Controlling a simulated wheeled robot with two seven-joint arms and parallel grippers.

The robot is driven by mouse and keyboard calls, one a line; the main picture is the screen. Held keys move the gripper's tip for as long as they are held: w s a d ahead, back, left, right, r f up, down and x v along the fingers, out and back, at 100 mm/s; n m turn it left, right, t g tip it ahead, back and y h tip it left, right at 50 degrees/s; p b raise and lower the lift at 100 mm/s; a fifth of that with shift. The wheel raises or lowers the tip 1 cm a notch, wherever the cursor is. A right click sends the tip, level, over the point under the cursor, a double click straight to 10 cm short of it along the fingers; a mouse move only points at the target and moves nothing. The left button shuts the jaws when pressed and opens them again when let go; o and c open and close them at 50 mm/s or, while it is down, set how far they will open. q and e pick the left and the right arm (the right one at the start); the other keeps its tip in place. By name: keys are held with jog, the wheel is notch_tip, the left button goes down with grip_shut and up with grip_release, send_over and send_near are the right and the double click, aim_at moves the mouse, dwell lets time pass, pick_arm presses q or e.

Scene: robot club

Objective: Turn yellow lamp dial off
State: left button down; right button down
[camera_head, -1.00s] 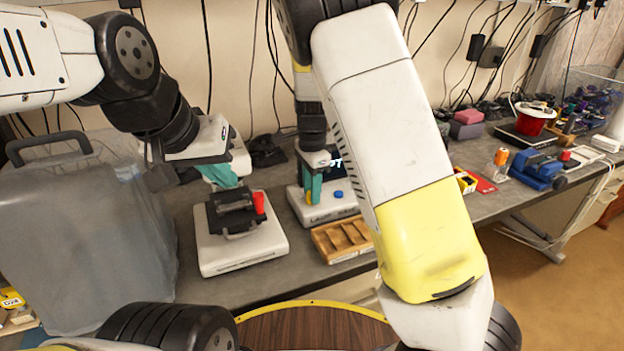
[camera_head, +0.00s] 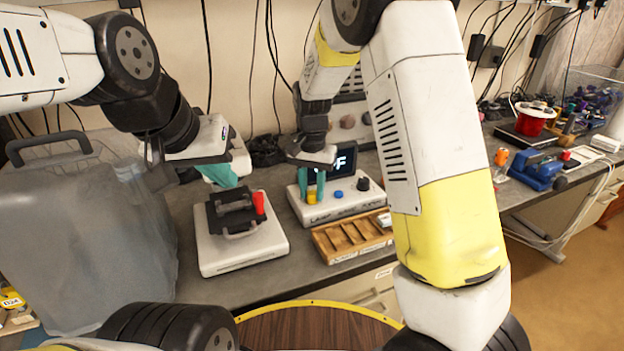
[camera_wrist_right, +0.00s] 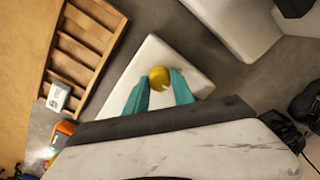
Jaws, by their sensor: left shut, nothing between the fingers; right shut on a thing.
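The yellow lamp dial (camera_head: 312,197) is on the left of a white control box (camera_head: 343,208) on the bench. My right gripper (camera_head: 312,184) points down over it, shut on the dial. In the right wrist view the yellow dial (camera_wrist_right: 158,76) shows between the teal fingertips (camera_wrist_right: 161,84). A blue dial (camera_head: 338,194) and a black knob (camera_head: 363,184) are to its right. A dark display (camera_head: 344,161) behind shows white letters ending in F; its left part is hidden by my wrist. My left gripper (camera_head: 219,174) is shut and empty, above a white device.
The white device (camera_head: 240,251) has a black top and a red handle (camera_head: 259,203). A wooden compartment tray (camera_head: 350,238) sits in front of the control box. A large translucent container (camera_head: 85,235) stands at the left. A blue vise-like tool (camera_head: 537,170) is at the right.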

aim_at(312, 192)
jog(key=n, duration=0.4)
jog(key=shift+n, duration=1.8)
jog(key=c, duration=1.1)
grip_release()
notch_tip(312, 192, up, 8)
jog(key=shift+f, duration=0.1)
